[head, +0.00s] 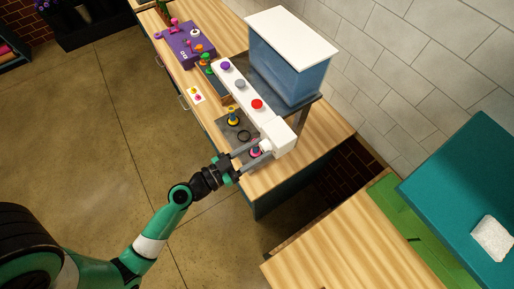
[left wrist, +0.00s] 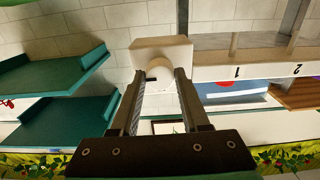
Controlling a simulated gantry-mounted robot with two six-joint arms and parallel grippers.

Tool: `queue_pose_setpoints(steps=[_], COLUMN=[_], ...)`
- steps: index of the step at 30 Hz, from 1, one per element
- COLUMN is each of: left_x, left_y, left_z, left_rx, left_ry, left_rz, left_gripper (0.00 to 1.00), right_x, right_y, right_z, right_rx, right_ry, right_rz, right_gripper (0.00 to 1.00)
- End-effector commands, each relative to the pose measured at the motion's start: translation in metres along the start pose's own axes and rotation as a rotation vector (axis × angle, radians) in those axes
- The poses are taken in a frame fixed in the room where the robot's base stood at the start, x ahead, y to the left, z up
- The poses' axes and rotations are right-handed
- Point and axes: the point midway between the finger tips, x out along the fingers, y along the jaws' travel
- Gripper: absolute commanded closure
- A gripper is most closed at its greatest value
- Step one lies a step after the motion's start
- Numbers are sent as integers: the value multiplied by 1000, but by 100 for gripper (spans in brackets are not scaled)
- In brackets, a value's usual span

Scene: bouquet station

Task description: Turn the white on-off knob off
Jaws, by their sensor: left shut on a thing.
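The white on-off knob (left wrist: 160,68) shows in the left wrist view as a round white piece on the end of a white housing (left wrist: 146,45). My left gripper (left wrist: 160,76) has its two fingers on either side of the knob and is shut on it. In the head view my left gripper (head: 258,150) reaches the near end of the white housing (head: 284,140). The knob cannot be made out clearly there, and its turn position is hard to tell. My right gripper is in neither view.
Purple (head: 225,66), grey (head: 240,84) and red (head: 257,104) buttons top the white bar behind the housing. A blue tank (head: 290,70) stands beside it. A purple box (head: 187,44) is farther along the wooden counter. Teal shelves (left wrist: 55,75) are left in the wrist view.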

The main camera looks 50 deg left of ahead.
Motion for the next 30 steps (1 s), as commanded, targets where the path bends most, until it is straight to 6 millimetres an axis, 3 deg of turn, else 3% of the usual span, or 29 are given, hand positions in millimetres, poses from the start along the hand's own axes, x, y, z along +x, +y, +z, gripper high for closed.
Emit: queue_pose_setpoints(steps=[11, 30], left_x=[0, 0], left_y=[0, 0], left_z=[1, 0], left_rx=[-186, -783], left_ry=[1, 0], left_rz=[0, 0], left_gripper=[100, 100], right_x=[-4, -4], right_y=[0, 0], right_z=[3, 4], right_rx=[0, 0], right_ry=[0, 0], right_rz=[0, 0], right_gripper=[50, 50])
